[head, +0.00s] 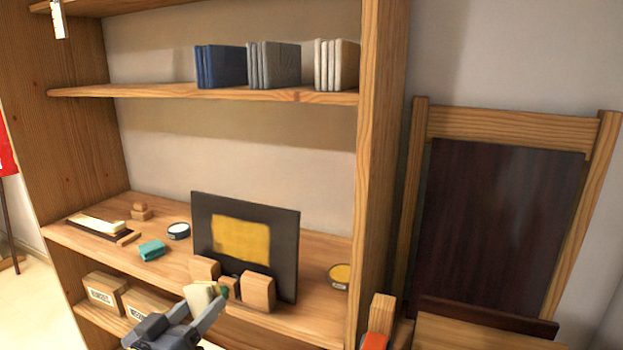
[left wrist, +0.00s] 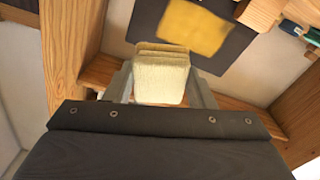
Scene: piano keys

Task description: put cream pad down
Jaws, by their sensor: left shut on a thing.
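The cream pad (head: 199,296) is a small pale block held in my left gripper (head: 207,299), in front of the bookcase's middle shelf. In the left wrist view the cream pad (left wrist: 161,78) sits between the two grey fingers, which are shut on it. Behind it stands a dark board (head: 286,235) with a yellow patch (head: 241,240), leaning upright on the shelf. The pad looks apart from the board and shelf, though the exact gap is hard to tell. My right gripper is not in view.
Wooden blocks (head: 258,291) stand before the board. A teal block (head: 152,250), a round white-topped tin (head: 178,231) and a yellow-topped tin (head: 340,276) are on the middle shelf (head: 215,275). A dark tray with cream pieces (head: 97,226) lies at left. Labelled boxes (head: 105,293) sit below.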

